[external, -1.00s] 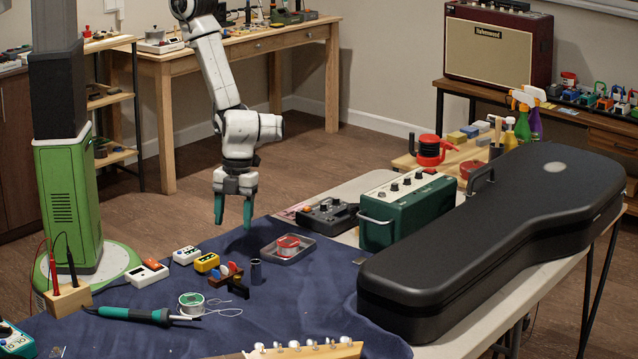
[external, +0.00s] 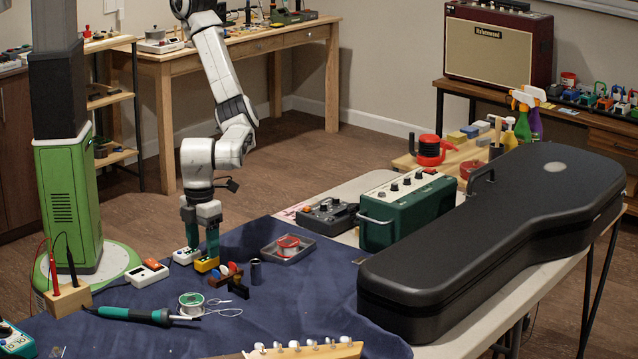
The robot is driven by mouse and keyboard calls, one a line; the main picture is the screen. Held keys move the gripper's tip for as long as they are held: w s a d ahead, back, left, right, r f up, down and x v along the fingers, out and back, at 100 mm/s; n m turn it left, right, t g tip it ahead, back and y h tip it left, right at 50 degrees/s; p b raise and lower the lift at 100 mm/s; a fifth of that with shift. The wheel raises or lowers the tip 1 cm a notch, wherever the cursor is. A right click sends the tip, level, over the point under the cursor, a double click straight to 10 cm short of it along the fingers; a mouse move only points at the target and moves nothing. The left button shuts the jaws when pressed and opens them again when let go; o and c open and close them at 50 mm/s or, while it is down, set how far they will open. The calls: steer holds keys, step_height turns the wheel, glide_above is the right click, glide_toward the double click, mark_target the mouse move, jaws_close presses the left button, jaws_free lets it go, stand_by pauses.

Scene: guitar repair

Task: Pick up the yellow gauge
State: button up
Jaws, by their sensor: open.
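The yellow gauge (external: 206,264) is a small yellow box on the dark blue cloth, left of centre in the external view. My gripper (external: 200,250) points straight down over it with its teal fingers open. One finger comes down at the yellow gauge, hiding part of its top and back. The other finger is at the white gauge (external: 184,257) just to the left. I cannot tell whether either finger touches a gauge or stands behind it.
A white box with an orange top (external: 148,272) lies to the left. Picks in a wooden stand (external: 226,274) and a dark cylinder (external: 256,271) stand close on the right. A solder spool (external: 191,303) and soldering iron (external: 135,315) lie in front. A grey tray (external: 288,250) is further right.

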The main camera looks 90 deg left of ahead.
mark_target(206, 257)
steer(key=shift+w+a+f, duration=0.1)
steer(key=shift+w+f, duration=0.05)
steer(key=shift+f, duration=1)
steer(key=shift+w+a+f, duration=0.1)
steer(key=shift+f, duration=1.05)
steer(key=c, duration=1.1)
steer(key=shift+r, duration=0.15)
